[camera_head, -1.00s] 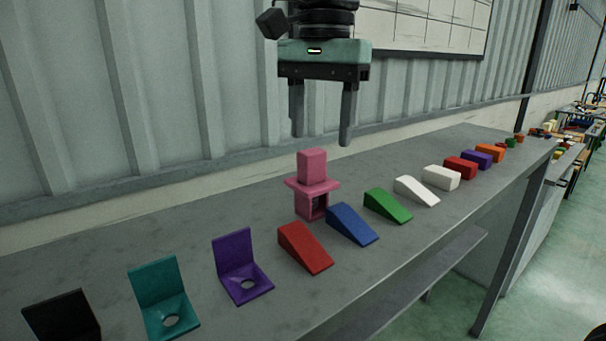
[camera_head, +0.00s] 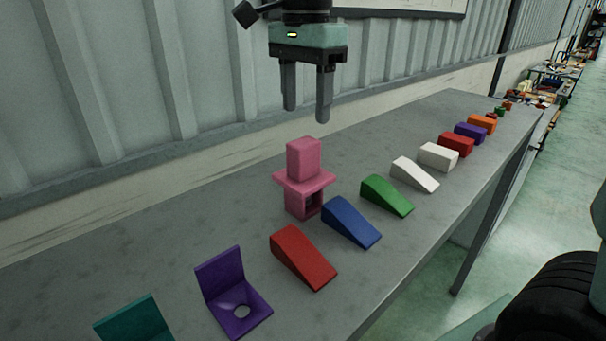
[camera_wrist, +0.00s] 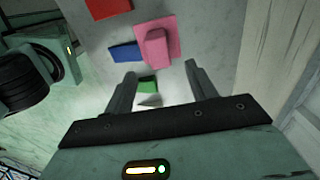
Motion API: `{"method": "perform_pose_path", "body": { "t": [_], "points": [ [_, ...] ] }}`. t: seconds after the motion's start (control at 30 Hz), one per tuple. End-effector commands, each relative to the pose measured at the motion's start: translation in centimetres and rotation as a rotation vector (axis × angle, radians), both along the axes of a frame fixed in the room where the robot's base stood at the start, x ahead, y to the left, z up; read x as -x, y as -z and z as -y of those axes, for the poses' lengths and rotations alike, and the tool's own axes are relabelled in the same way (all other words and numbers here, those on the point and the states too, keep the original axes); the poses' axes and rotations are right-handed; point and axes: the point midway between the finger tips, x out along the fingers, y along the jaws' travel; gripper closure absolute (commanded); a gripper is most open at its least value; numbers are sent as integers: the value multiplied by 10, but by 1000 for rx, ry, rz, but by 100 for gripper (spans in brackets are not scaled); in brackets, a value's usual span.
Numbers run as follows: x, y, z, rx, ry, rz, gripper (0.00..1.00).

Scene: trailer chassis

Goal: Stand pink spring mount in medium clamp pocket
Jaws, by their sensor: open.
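The pink spring mount (camera_head: 304,178) stands upright on the grey table, with a block-shaped top, a wide flange and a hollow lower part. It also shows in the wrist view (camera_wrist: 157,45), beyond my fingertips. My gripper (camera_head: 307,112) is open and empty, pointing down above the table, higher than the mount and a little to its right in the head view. In the wrist view the open fingers (camera_wrist: 160,70) frame the table below the mount. I cannot make out a medium clamp pocket in these frames.
A red wedge (camera_head: 303,257), blue wedge (camera_head: 351,222), green wedge (camera_head: 387,195) and white wedge (camera_head: 414,174) line the table beside the mount. A purple bracket (camera_head: 233,292) and a teal bracket (camera_head: 134,320) stand at the near left. Several blocks lie farther right. The table strip along the wall is clear.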

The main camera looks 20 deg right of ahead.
Motion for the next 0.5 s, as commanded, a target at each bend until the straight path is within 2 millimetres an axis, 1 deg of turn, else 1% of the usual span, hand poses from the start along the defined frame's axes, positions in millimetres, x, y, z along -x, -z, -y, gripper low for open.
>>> {"method": "perform_pose_path", "body": {
  "t": [0.03,0.13,0.2,0.37,0.5],
  "points": [
    [1,8,0,2,0,-5,44],
    [1,22,0,1,0,-4,44],
    [0,29,0,1,0,-2,44],
    [1,37,-1,1,-1,-2,44],
    [3,53,-3,2,-2,-6,44]
  ]
}}
